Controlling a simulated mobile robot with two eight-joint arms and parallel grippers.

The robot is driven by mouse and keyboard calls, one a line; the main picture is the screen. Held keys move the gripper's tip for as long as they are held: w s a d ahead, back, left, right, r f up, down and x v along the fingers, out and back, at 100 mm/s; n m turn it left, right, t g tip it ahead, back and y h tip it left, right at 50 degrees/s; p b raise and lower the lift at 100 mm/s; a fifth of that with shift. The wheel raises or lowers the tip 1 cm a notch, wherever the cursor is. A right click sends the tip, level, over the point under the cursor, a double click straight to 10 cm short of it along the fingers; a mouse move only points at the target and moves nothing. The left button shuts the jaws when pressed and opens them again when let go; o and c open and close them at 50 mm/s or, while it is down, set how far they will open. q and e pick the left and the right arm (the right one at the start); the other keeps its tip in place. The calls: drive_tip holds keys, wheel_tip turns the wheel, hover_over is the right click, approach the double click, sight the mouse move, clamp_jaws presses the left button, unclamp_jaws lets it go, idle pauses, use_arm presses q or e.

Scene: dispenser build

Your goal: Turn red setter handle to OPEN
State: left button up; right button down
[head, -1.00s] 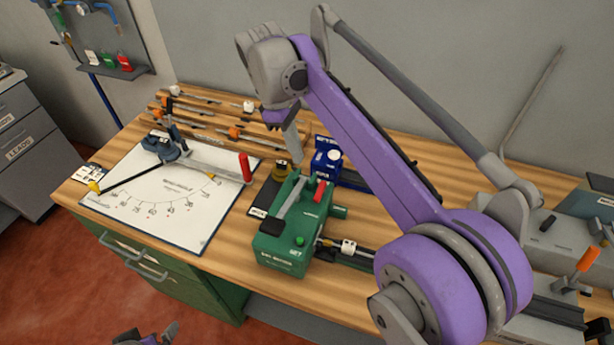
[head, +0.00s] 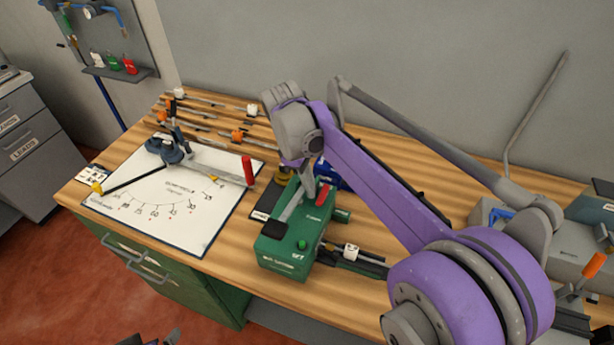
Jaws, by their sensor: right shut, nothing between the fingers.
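The green setter box (head: 290,258), marked SET, stands on the wooden bench. It has a grey bar on top, a green button at the front and a small red handle (head: 323,196) on its right side. My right gripper (head: 308,180) is shut and empty, pointing down just above the back of the green box, to the left of the red handle. I cannot tell if it touches the box. A taller red grip (head: 247,170) stands upright on the bar over the white dial board. My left gripper (head: 150,339) shows only in part at the bottom edge.
The white dial board (head: 150,215) lies left of the green box. A blue block (head: 330,178) stands behind the box, partly hidden by my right arm. Rods with orange and white fittings lie at the back. A grey machine (head: 560,235) stands at right.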

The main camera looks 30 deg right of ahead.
use_arm(q)
drive_tip(key=shift+s+f, duration=0.15)
drive_tip(key=shift+f, duration=0.15)
use_arm(e)
drive_tip(key=shift+s+n+t, duration=0.3)
drive_tip(key=shift+s+n, duration=0.15)
drive_tip(key=shift+n, duration=0.75)
drive_tip(key=shift+s+n+h+b, duration=0.3)
drive_tip(key=shift+n, duration=0.4)
drive_tip(key=n, duration=0.1)
drive_tip(key=s+n+t, duration=0.1)
drive_tip(key=n, duration=0.1)
drive_tip(key=shift+d, duration=0.3)
drive_tip(key=n, duration=0.3)
drive_tip(key=s+d+n+t, duration=0.1)
drive_tip(key=shift+s+n+b, duration=0.1)
drive_tip(key=shift+n+b, duration=0.2)
use_arm(q)
drive_tip(key=shift+s+d+f, duration=0.15)
drive_tip(key=shift+s+f, duration=0.15)
drive_tip(key=shift+f, duration=0.35)
use_arm(e)
drive_tip(key=n, duration=0.1)
drive_tip(key=d+n, duration=0.1)
drive_tip(key=n, duration=0.1)
drive_tip(key=n+t, duration=0.1)
drive_tip(key=n, duration=0.1)
drive_tip(key=shift+s+d, duration=0.25)
drive_tip(key=shift+s, duration=0.1)
drive_tip(key=shift+w, duration=0.2)
